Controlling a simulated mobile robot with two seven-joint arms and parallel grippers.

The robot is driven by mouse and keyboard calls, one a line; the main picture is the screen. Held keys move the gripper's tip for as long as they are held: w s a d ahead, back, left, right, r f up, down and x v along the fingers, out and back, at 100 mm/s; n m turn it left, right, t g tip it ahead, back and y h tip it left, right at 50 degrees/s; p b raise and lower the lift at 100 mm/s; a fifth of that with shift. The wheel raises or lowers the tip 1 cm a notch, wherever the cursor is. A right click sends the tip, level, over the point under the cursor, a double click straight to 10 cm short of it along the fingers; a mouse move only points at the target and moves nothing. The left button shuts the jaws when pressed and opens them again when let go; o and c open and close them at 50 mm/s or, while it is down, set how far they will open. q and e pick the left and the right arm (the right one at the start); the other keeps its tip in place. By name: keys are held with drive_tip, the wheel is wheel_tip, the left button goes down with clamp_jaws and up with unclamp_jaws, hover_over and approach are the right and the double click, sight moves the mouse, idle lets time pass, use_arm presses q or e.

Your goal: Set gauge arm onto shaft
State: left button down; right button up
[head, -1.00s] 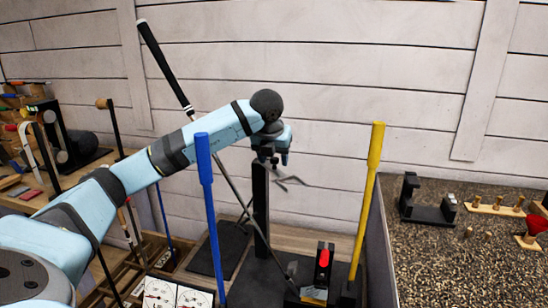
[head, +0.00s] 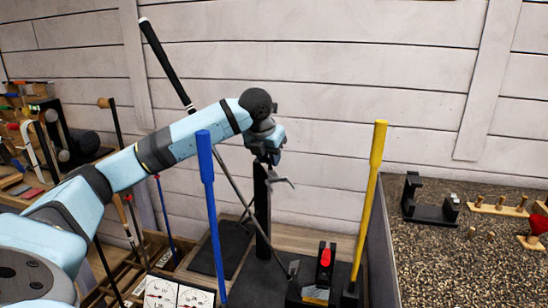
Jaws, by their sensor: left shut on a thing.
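My left gripper (head: 268,158) is at the top of a black upright post (head: 262,215), shut on a grey hooked piece, which looks like the gauge arm (head: 284,182). The gauge arm sticks out to the right of the post, with its bent end pointing right. The gripper's fingertips are small and partly hidden. The golf club with the black grip (head: 165,62) leans at a slant. Its grey shaft (head: 232,180) passes behind my left arm and down past the post to a clubhead near the base. I cannot tell whether the gauge arm touches the shaft. My right gripper is out of view.
A blue-gripped club (head: 206,165) stands in front of my arm, and a yellow-gripped club (head: 374,180) stands right of the post. A black block with a red top (head: 324,262) sits at the base. Two dials (head: 160,294) lie front left. A speckled bench (head: 450,255) is at right.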

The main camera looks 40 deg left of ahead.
use_arm(q)
drive_tip(key=shift+s+a+r+m+h+b, duration=0.1)
drive_tip(key=shift+s+a+m+h, duration=0.45)
drive_tip(key=shift+m, duration=0.6)
drive_tip(key=shift+s+a+f+m+h+b, duration=0.15)
drive_tip(key=shift+s+a+m+h, duration=0.15)
drive_tip(key=shift+s+a+m, duration=0.6)
drive_tip(key=shift+s+a+r+m+h+b, duration=0.15)
drive_tip(key=shift+s+a+m+h, duration=0.25)
drive_tip(key=shift+m, duration=0.95)
drive_tip(key=shift+w+a, duration=0.1)
drive_tip(key=shift+a, duration=0.05)
drive_tip(key=c, duration=0.9)
unclamp_jaws()
drive_tip(key=p+v, duration=0.2)
drive_tip(key=v, duration=1.1)
drive_tip(key=shift+s+r, duration=0.3)
